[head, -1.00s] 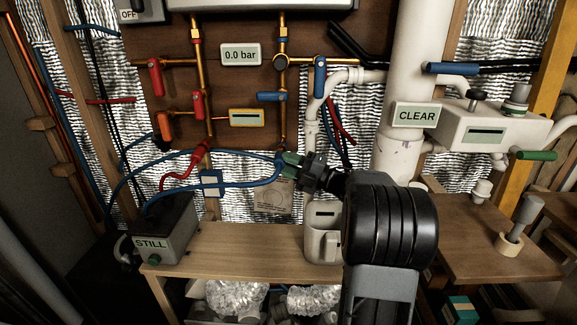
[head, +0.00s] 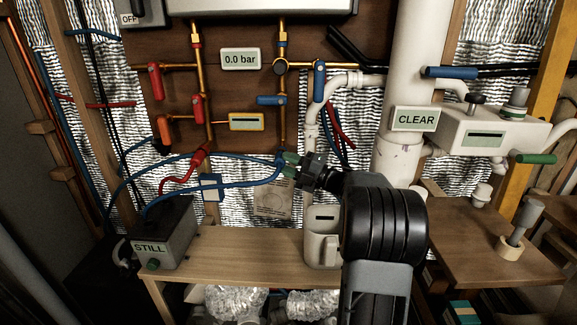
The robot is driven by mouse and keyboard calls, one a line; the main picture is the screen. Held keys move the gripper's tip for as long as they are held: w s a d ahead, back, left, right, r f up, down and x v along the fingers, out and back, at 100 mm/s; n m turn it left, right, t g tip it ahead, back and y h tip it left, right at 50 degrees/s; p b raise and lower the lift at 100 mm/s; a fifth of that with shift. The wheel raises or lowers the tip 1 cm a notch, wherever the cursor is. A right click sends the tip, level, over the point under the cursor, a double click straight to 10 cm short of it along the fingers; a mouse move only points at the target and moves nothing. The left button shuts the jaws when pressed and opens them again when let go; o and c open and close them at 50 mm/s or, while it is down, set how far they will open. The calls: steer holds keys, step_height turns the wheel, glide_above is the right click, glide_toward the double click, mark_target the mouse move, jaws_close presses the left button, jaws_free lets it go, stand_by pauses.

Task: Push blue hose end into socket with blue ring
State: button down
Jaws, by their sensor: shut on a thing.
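My gripper (head: 290,164) is in the middle of the head view, at the end of my black arm reaching in from the lower right. It is shut on the blue hose's end (head: 279,163), which it holds upright right below the right copper pipe (head: 282,125). The blue hose (head: 225,186) loops left from there toward the grey box. The blue-ringed socket seems to be at the foot of that pipe. It is too small and too close to the hose end to tell whether the end is inside it or only touching.
A red hose (head: 180,185) runs to the left copper pipe. The grey box marked STILL (head: 165,238) and a white jug (head: 322,248) stand on the wooden bench (head: 240,252). Valve handles, such as the blue one (head: 272,100), stick out above my gripper. A thick white pipe (head: 415,60) rises at right.

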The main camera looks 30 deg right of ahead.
steer(key=shift+w+d, duration=0.15)
steer(key=shift+w, duration=0.15)
steer(key=c, duration=0.7)
jaws_free()
steer(key=shift+v, duration=3.85)
